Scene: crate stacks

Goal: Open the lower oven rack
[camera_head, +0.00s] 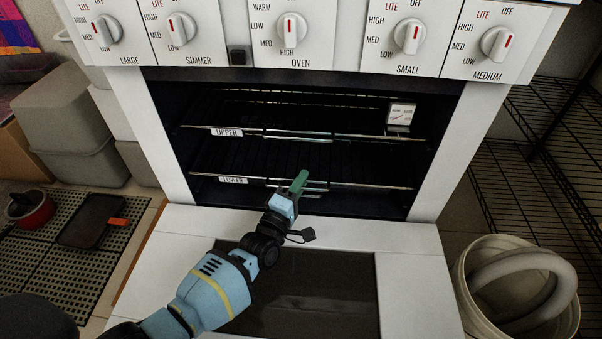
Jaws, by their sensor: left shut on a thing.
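The oven stands ahead with its door (400,262) folded down flat toward me. Inside are two dark wire racks: the upper rack (350,139), tagged "UPPER", and the lower rack (370,186), tagged "LOWER". Both appear to sit inside the cavity. My left gripper (298,184) reaches over the open door to the front of the lower rack, right of its tag. It is shut on the lower rack's front bar, its green fingers covering that part of the bar. My right gripper is not in view.
A white bucket (468,297) with a grey hose stands right of the door, below a black wire shelf (545,125). Grey bins (65,120), a red pot (32,212) and a dark tray (90,222) are at left. Knobs line the panel above.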

